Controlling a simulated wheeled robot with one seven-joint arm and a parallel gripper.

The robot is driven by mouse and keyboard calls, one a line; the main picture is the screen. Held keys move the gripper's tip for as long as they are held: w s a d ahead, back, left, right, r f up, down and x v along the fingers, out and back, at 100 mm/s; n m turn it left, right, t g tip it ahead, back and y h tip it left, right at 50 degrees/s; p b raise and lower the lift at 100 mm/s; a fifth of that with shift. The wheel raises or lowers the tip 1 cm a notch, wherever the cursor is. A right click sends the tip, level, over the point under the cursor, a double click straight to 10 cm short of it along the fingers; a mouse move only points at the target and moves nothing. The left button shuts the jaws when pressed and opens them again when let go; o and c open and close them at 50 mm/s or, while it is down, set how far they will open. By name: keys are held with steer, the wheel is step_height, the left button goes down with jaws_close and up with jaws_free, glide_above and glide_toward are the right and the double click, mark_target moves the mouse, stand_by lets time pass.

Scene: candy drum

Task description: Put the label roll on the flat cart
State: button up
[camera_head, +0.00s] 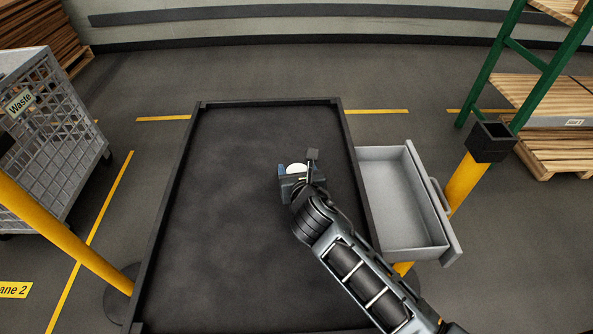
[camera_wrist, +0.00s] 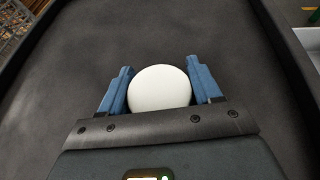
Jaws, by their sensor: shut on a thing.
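A white round thing, seemingly the label roll (camera_head: 296,169), is between the fingers of my gripper (camera_head: 301,172). In the wrist view the white roll (camera_wrist: 160,88) shows a smooth round face between the two blue fingers of my gripper (camera_wrist: 162,80). My gripper is shut on it, over the right middle part of a wide dark top with a raised rim (camera_head: 184,155). I cannot tell whether the roll touches that surface, or whether this dark top is the flat cart. No other flat cart shows clearly.
An open, empty grey drawer (camera_head: 400,200) sticks out at the dark top's right side. Yellow posts (camera_head: 466,183) stand on both sides. A grey waste cage (camera_head: 60,125) is at the left; a green rack (camera_head: 548,75) with pallets is at the right. The dark top is otherwise clear.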

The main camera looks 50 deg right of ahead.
steer(key=shift+f, duration=0.1)
steer(key=o, duration=1.1)
steer(key=v, duration=1.2)
